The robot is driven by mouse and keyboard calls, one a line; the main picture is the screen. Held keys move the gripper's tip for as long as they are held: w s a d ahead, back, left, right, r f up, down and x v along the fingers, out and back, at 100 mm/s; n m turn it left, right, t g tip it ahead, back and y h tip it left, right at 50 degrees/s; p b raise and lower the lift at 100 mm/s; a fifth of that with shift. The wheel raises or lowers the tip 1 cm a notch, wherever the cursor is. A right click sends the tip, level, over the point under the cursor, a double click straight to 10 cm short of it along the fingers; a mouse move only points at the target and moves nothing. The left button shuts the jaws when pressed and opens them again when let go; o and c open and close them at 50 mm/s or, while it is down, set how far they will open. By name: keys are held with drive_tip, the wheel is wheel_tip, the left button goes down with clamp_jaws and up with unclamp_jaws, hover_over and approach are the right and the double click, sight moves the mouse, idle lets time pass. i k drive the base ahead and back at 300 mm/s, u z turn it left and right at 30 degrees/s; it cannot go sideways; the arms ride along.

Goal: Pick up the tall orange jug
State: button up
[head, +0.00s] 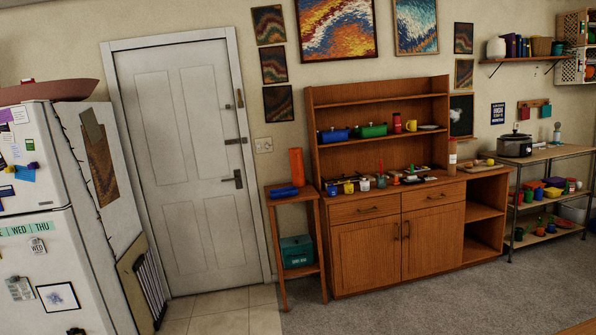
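A tall orange vessel (297,167), which looks like the jug, stands upright on a narrow wooden side table (292,197). The table is between the white door and the wooden hutch. The vessel is small in view, and I cannot make out a handle. A blue object (284,192) lies just left of it on the same top. My gripper is not in view.
The wooden hutch (370,243) holds pots, cups and small items. A metal shelf rack (545,158) stands right, a white fridge (75,270) left. A green box (297,252) is on the table's lower shelf. Tile and grey carpet (440,300) in front look clear.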

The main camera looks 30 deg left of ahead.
sight(296, 154)
drive_tip(key=u, duration=0.55)
drive_tip(key=i, duration=1.6)
drive_tip(key=u, duration=1)
drive_tip(key=i, duration=2.55)
drive_tip(key=z, duration=0.35)
drive_tip(key=i, duration=1.25)
drive_tip(key=z, duration=0.7)
drive_tip(key=i, duration=1.05)
drive_tip(key=z, duration=0.4)
